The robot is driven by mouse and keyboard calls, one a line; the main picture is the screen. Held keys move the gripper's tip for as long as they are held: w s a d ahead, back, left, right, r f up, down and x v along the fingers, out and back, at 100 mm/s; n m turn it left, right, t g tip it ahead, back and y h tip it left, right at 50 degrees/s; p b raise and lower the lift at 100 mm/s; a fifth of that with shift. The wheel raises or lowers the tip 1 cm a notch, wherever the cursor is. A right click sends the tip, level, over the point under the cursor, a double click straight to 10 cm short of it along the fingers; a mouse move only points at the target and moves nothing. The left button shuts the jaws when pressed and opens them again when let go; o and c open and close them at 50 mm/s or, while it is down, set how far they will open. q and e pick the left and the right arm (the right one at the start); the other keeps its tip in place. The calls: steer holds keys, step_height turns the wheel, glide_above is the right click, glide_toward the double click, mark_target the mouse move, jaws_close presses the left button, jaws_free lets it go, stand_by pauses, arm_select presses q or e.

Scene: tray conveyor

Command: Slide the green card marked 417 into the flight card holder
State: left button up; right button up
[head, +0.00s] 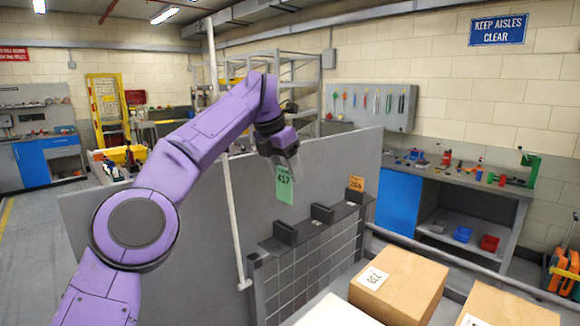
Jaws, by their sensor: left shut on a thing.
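The green card (285,190) marked 417 hangs upright from my left gripper (283,160), which is shut on its upper edge. The card is in front of the grey panel, above the row of dark holders. The flight card holders are dark brackets on top of a grey gridded block: a near one (285,233), a middle one (322,213) and a far one (354,196). The near and middle brackets look empty. An orange card (356,183) stands in the far one. The green card is clear of all of them. My right gripper is out of view.
Cardboard boxes (402,284) with white number labels sit at the lower right, beside the gridded block (310,262). A thin pale pole (229,170) rises left of the card. A grey panel (340,150) stands behind. A workbench (460,175) is farther back.

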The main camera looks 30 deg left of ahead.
mark_target(284, 187)
arm_select(q)
steer(key=shift+s+r, duration=0.3)
steer(key=shift+s, duration=0.3)
steer(key=f+b, duration=0.4)
steer(key=f, duration=0.1)
steer(key=shift+w+f+b, duration=0.1)
steer(key=shift+w+b, duration=0.2)
steer(key=shift+w, duration=0.05)
steer(key=shift+w+f+b, duration=0.2)
steer(key=shift+f+b, duration=0.15)
steer(key=shift+f, duration=0.15)
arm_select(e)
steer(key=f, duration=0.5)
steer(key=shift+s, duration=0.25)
arm_select(q)
steer(key=shift+s+d+r, duration=0.1)
steer(key=shift+s+r, duration=0.05)
steer(key=shift+p, duration=0.55)
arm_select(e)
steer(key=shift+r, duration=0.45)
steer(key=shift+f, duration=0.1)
arm_select(q)
steer(key=shift+f+b, duration=0.45)
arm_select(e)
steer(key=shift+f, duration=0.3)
